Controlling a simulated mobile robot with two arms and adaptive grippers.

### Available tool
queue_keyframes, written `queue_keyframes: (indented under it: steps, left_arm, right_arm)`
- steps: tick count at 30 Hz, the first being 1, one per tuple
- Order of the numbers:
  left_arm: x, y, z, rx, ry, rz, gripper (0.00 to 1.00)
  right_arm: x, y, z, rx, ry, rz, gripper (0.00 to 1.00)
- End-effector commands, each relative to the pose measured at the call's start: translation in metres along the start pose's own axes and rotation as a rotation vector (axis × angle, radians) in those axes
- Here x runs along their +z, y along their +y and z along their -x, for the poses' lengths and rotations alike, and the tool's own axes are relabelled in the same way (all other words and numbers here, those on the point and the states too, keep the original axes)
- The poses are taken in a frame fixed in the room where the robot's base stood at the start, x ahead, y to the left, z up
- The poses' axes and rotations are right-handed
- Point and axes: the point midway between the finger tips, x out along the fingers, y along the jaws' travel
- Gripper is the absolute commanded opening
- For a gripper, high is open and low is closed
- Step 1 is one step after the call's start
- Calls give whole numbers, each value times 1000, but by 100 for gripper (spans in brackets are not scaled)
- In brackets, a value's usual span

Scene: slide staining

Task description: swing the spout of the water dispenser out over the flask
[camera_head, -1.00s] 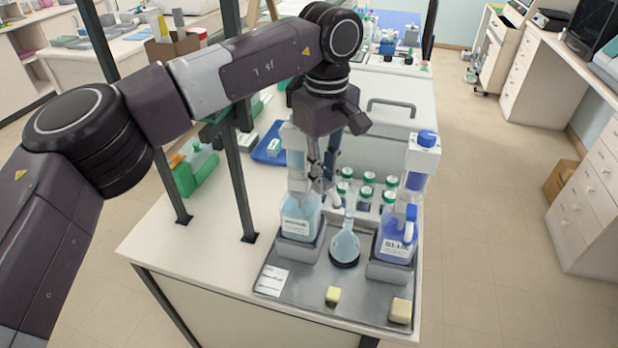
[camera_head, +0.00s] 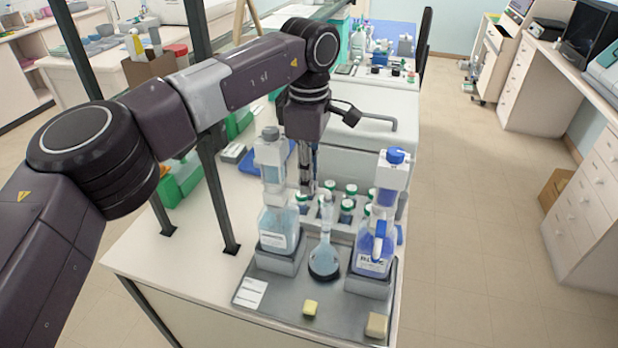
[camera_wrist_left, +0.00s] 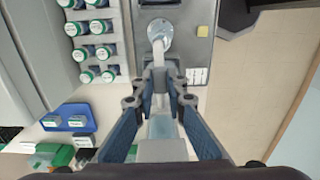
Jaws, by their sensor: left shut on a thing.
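The water dispenser (camera_head: 278,230) is a bottle of pale liquid with a grey pump head, upright on a grey stand. It also shows in the left wrist view (camera_wrist_left: 162,128). The flask (camera_head: 325,262) stands on a dark round base just right of it; its neck points up. The flask also shows in the left wrist view (camera_wrist_left: 160,33). My left gripper (camera_head: 311,184) is beside the dispenser, close to the flask's neck. In the left wrist view its fingers (camera_wrist_left: 160,98) are closed around the spout, which points toward the flask. Whether its tip is over the mouth is unclear. My right gripper is out of view.
A blue-liquid dispenser (camera_head: 374,250) stands right of the flask. A rack of green-capped bottles (camera_head: 348,205) is behind. The metal tray (camera_head: 276,290) holds a label card and two small blocks at its front. A blue tray (camera_wrist_left: 70,117) is farther back.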

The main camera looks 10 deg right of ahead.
Motion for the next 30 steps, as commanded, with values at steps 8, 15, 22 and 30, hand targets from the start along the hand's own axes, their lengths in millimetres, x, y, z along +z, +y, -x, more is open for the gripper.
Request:
queue_keyframes:
  steps: [8,15,22,30]
  left_arm:
    - [0,1,1,2,-1,8,0]
    - [0,1,1,2,-1,8,19]
    - [0,1,0,1,0,8,30]
    - [0,1,8,1,0,8,30]
  right_arm:
    - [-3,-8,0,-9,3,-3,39]
    - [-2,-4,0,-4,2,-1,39]
    - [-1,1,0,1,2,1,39]
    - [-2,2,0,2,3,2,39]
